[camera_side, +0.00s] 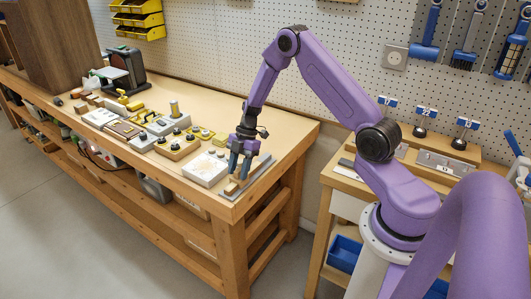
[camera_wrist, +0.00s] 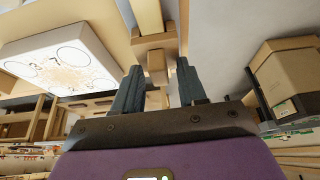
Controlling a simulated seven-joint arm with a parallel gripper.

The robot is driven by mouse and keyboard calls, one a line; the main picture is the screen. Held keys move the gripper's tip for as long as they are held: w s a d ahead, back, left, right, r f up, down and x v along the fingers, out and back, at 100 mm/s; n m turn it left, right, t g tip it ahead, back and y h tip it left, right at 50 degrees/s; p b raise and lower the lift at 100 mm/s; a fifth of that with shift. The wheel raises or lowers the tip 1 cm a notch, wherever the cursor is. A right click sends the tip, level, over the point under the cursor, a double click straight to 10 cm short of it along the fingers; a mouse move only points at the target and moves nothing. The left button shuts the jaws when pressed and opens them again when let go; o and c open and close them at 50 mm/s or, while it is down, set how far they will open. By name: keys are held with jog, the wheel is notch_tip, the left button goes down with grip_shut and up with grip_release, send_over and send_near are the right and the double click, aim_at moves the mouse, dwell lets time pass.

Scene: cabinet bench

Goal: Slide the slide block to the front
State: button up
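The slide block (camera_side: 231,188) is a small light-wood piece near the front right end of the bench, just below my gripper. My gripper (camera_side: 239,175) points down over the rail. In the wrist view its two dark fingers (camera_wrist: 159,68) stand apart on either side of the projecting part, with visible gaps. Whether a fingertip touches it cannot be told.
A white panel with round dials (camera_side: 206,168) lies just left of my gripper. Several knobs, switches and small fixtures crowd the bench (camera_side: 292,128) further left. The bench's front edge is close to the slide block. A second bench (camera_side: 345,185) stands to the right.

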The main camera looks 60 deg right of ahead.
jog(key=shift+r, duration=1.45)
notch_tip(320, 180, up, 7)
dwell(0.3)
jog(key=s+a+r+m+g+h, duration=0.1)
jog(key=s+a+r, duration=0.3)
jog(key=s+a, duration=0.3)
jog(key=s+a+r+m+h, duration=0.1)
jog(key=s+a+r+h, duration=0.15)
jog(key=s+a, duration=0.5)
jog(key=s+d+r+m, duration=0.1)
jog(key=s, duration=0.8)
jog(key=s+d+r+m+t, duration=0.1)
jog(key=s+r+m, duration=0.1)
jog(key=s, duration=0.7)
jog(key=shift+s+r+h, duration=0.15)
jog(key=shift+r+h, duration=0.05)
jog(key=shift+h, duration=0.25)
